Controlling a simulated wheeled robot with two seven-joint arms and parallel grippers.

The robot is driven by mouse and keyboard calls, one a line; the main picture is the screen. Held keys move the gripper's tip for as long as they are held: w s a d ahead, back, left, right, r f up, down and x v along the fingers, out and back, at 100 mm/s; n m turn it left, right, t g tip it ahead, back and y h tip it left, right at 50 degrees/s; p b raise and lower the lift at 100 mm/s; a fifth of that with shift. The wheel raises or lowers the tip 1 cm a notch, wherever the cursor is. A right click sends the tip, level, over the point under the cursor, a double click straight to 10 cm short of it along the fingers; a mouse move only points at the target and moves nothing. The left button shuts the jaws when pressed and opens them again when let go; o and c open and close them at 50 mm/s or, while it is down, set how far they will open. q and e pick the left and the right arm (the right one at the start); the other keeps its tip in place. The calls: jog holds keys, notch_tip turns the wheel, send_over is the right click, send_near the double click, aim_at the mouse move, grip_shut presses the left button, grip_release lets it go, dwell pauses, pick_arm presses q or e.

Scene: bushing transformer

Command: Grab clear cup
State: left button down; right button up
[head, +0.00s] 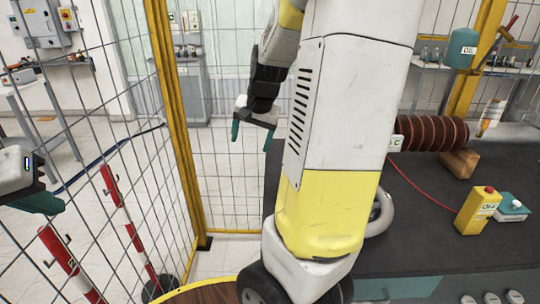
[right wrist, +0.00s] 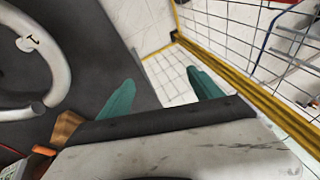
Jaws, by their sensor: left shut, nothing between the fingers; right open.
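I cannot make out a clear cup in either view. My right gripper (head: 252,132) hangs in the upper middle of the head view, near the mesh fence, with its two teal fingers apart and nothing between them. In the right wrist view its teal fingers (right wrist: 162,92) are spread over the floor and the edge of the dark tabletop. My left gripper (head: 38,202) is at the far left edge of the head view, partly cut off, with its teal fingers together and empty. My large white and yellow right arm hides the middle of the head view.
The dark worktable (head: 425,235) holds a brown ribbed bushing (head: 425,133), a wooden block (head: 459,163), a yellow button box (head: 477,211) and a teal-and-white item (head: 512,205). A grey ring (right wrist: 62,75) lies on it. A yellow-framed mesh fence (head: 172,100) stands left.

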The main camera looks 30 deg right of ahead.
jog(key=w+d+f+m+h, duration=0.1)
jog(key=w+d+f+h, duration=0.1)
jog(key=d+f, duration=0.3)
jog(key=w+d+f+m+g+h, duration=0.1)
jog(key=w+d+f+m+h, duration=0.1)
jog(key=d+f, duration=0.3)
jog(key=w+d+f+m+h, duration=0.1)
jog(key=w+d+f, duration=0.3)
jog(key=d, duration=0.7)
jog(key=shift+w+d+f+m+g+h, duration=0.1)
jog(key=shift+d+f+m+g+h, duration=0.3)
jog(key=shift+f, duration=0.25)
jog(key=shift+w+d+f, duration=0.1)
jog(key=shift+w+f, duration=0.05)
jog(key=shift+f, duration=0.15)
jog(key=shift+c, duration=0.4)
jog(key=c, duration=1.3)
jog(key=shift+r, duration=0.1)
